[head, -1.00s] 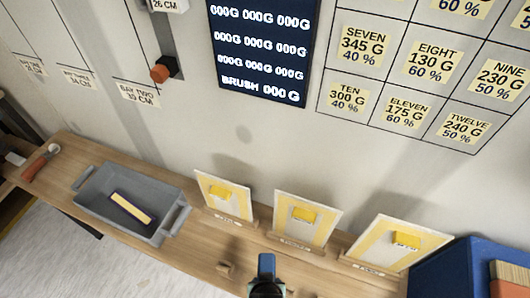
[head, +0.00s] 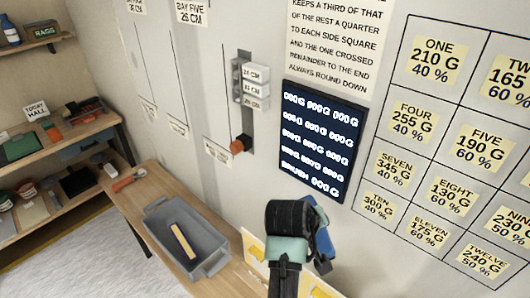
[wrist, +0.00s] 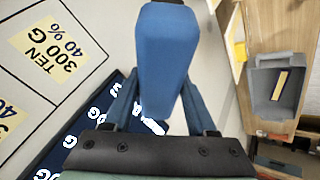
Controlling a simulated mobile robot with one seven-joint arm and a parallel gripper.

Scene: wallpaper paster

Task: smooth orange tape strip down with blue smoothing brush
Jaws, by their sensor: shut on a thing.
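My gripper (wrist: 163,112) is shut on a blue block-like piece (wrist: 165,50), which looks like the blue smoothing brush's handle. It fills the upper middle of the wrist view; its far end and any bristles are hidden. In the head view, blue parts (head: 322,245) show at the right of my dark and teal wrist, in front of the wall below the dark display. I cannot make out an orange tape strip in either view. An orange-red knob (head: 238,146) sits at the bottom of the wall slider.
A grey tray (head: 160,238) holding a dark and cream bar (head: 184,243) stands on the wooden bench (head: 128,205). Yellow-patched boards (head: 256,248) lean behind my arm. A dark display (head: 318,140) and label grid (head: 437,160) are on the wall. Shelves stand at left.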

